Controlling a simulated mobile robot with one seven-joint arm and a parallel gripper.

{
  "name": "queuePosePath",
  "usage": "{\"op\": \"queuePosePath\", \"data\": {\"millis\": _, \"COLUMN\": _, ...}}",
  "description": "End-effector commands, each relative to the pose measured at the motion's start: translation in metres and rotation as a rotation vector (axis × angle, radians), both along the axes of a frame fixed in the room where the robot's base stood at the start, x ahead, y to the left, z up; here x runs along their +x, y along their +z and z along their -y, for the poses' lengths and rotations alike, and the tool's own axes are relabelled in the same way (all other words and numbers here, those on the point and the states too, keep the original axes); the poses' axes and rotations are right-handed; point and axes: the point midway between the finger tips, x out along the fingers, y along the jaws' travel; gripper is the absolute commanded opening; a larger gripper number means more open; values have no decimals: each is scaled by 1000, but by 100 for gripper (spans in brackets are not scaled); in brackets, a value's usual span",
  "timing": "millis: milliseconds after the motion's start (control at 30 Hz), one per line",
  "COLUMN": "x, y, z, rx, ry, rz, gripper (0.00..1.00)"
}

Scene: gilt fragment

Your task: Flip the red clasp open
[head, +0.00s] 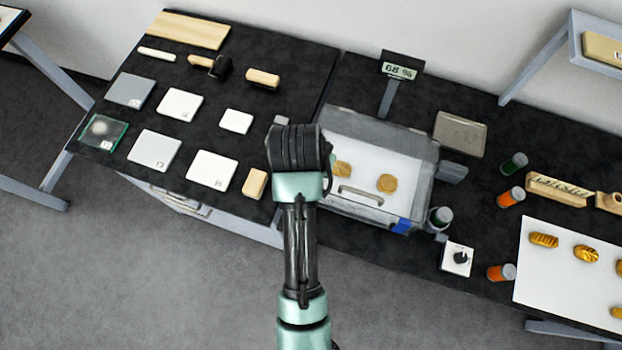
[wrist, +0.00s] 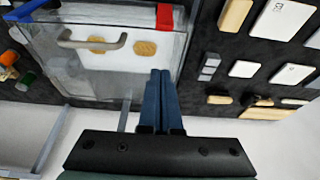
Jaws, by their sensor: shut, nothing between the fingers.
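The red clasp (wrist: 165,17) shows at the top of the wrist view, on the front edge of a clear-lidded case (wrist: 110,83). I cannot tell from its shape whether it is open or closed. In the head view the case (head: 428,175) stands right of my arm, and my arm hides the red clasp. My gripper (wrist: 162,72) has its two blue fingers pressed together with nothing between them. In the head view the fingertips are hidden.
A blue clasp (head: 402,226) sits at the case's other front corner. The lid has a grey handle (head: 360,196), with two round golden pieces below it. A wooden block (head: 255,183) and white tiles (head: 212,169) lie left. A small knob box (head: 457,258) stands right.

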Motion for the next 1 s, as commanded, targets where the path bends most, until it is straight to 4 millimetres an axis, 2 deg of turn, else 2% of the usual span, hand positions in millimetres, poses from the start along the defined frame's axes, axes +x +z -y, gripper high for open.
{"op": "queuePosePath", "data": {"millis": 100, "x": 6, "y": -21, "z": 2, "rx": -1, "ry": 0, "rz": -5, "gripper": 0}}
{"op": "queuePosePath", "data": {"millis": 333, "x": 16, "y": -55, "z": 5, "rx": 0, "ry": 1, "rz": -4, "gripper": 0}}
{"op": "queuePosePath", "data": {"millis": 400, "x": 3, "y": -50, "z": 1, "rx": -2, "ry": 5, "rz": -4, "gripper": 0}}
{"op": "queuePosePath", "data": {"millis": 600, "x": -16, "y": -51, "z": -6, "rx": 0, "ry": 4, "rz": -1, "gripper": 0}}
{"op": "queuePosePath", "data": {"millis": 1000, "x": -21, "y": -53, "z": -7, "rx": 1, "ry": 1, "rz": 0, "gripper": 0}}
